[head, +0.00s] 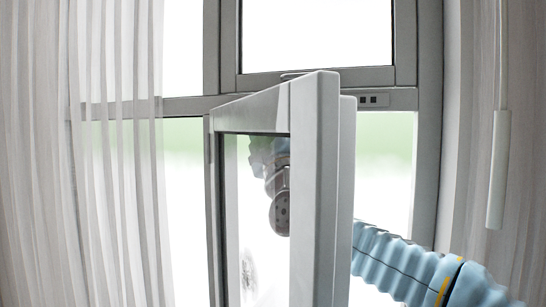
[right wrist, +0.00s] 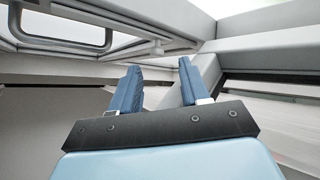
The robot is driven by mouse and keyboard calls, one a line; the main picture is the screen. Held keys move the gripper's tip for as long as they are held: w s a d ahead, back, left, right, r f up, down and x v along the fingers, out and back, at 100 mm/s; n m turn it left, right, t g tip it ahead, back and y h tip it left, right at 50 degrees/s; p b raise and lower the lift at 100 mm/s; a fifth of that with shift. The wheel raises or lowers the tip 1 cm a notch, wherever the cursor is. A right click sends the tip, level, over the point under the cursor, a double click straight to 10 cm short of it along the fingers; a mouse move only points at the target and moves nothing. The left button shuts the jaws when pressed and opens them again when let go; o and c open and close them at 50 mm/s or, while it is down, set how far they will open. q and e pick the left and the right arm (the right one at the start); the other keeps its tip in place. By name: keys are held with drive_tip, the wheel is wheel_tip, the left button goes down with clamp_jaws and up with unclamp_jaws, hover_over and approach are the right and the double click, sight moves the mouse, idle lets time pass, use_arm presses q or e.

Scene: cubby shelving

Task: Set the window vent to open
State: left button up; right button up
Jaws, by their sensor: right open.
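The window vent (head: 315,190) is a grey-framed glass sash in the lower part of the window, in the head view. It stands swung out from the window frame (head: 428,150), with its near edge toward me. My right arm comes in from the right and passes behind this sash; a grey and blue part of it shows through the glass. My right gripper (right wrist: 158,68) shows in the right wrist view with its two blue fingers apart and nothing between them. Whether it touches the sash cannot be told. My left gripper is not in view.
A sheer curtain (head: 115,170) hangs at the left, and another curtain (head: 475,120) at the right. A white rod (head: 498,170) hangs in front of the right curtain. An upper pane (head: 315,35) sits above the sash. Grey frame bars (right wrist: 265,45) lie close around my right gripper.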

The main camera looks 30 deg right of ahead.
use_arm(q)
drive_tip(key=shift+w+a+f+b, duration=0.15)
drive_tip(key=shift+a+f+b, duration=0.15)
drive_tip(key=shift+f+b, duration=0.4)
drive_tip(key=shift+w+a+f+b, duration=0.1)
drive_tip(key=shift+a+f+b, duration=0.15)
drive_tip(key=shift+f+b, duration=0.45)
use_arm(e)
drive_tip(key=v, duration=0.9)
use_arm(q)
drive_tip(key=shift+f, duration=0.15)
